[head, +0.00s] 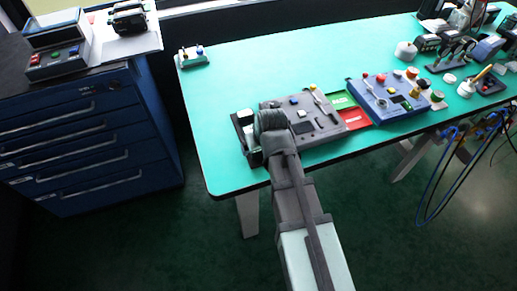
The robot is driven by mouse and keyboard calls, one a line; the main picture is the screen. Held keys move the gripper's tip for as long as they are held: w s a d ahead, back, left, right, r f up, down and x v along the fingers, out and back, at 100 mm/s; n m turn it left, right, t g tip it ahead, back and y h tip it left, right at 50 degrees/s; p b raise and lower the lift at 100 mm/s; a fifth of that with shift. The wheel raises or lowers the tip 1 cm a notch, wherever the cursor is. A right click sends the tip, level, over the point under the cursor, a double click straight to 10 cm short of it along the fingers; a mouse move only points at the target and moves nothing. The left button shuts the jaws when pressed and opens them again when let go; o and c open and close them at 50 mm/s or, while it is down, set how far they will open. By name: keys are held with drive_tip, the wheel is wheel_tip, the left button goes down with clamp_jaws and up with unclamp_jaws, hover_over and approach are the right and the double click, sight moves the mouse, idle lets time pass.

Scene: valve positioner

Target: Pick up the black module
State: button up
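My gripper (270,128) is over the front left part of the teal table, at the left end of a dark grey panel. My own wrist covers the fingertips, so I cannot see whether it is open or holds anything. A small black boxy thing with a pale top (244,122) is close beside it on the left, partly hidden. It may be the black module, but I cannot be sure. Another black boxy device (130,18) lies on a white sheet on the blue cabinet at the upper left.
The dark grey panel (320,121) has knobs and buttons. Right of it are a green and red tray (356,118) and a blue control box (388,100). Several devices crowd the table's right end. The teal table (290,62) is clear behind the panel.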

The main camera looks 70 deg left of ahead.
drive_tip(key=c, duration=1.1)
drive_tip(key=shift+r, duration=0.1)
drive_tip(key=shift+c, duration=0.2)
wheel_tip(320, 180, up, 9)
drive_tip(key=w+a+r, duration=0.1)
drive_tip(key=w+a, duration=0.1)
drive_tip(key=w, duration=2.3)
drive_tip(key=shift+w+a, duration=0.15)
drive_tip(key=shift+w, duration=0.05)
